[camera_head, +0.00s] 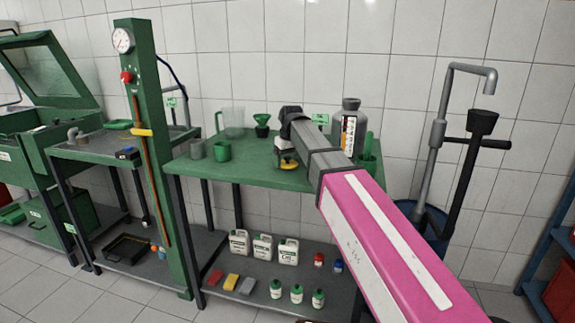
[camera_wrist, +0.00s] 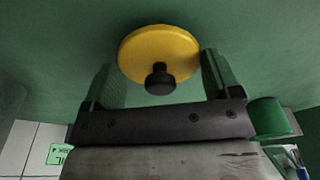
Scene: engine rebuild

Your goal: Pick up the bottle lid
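A round yellow disc with a black knob lies on the green bench top; in the wrist view the disc (camera_wrist: 158,42) and its knob (camera_wrist: 159,80) are between my fingers. I cannot tell for certain that it is the bottle lid. In the head view the disc (camera_head: 288,165) is partly hidden under my gripper (camera_head: 286,152). My gripper (camera_wrist: 158,78) is open, one finger on each side, with a gap to the knob; contact with the disc's rim is unclear. A grey bottle (camera_head: 337,133) with a dark top (camera_head: 351,103) stands to the right.
The bench's front middle is clear. Several small bottles stand on the shelf below.

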